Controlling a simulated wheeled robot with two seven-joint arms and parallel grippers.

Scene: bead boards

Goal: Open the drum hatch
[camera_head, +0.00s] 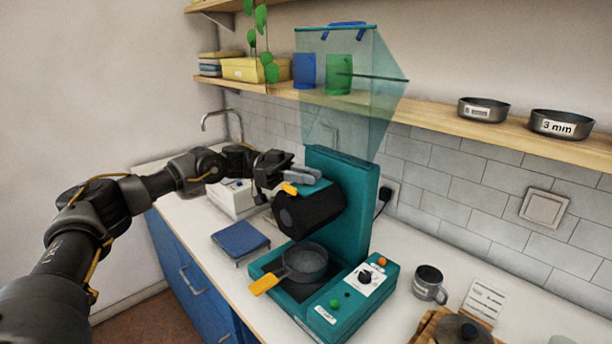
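A teal machine (345,207) stands on the white counter, with a dark cylindrical drum (312,210) mounted on its front. An orange tab (289,188) shows at the drum's upper left edge, and a grey piece (303,175) lies above the drum. I cannot make out a separate hatch or whether it is open. My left gripper (280,175) is right at the drum's upper left, close to the orange tab. Its fingertips are dark and partly overlap the machine, so contact and opening are unclear. My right gripper is out of view.
A pan (305,262) with an orange handle sits below the drum. A clear teal hopper (350,85) rises above the machine, near the wooden shelf (425,114). A blue pad (240,239) lies left, and a grey mug (429,284) stands right.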

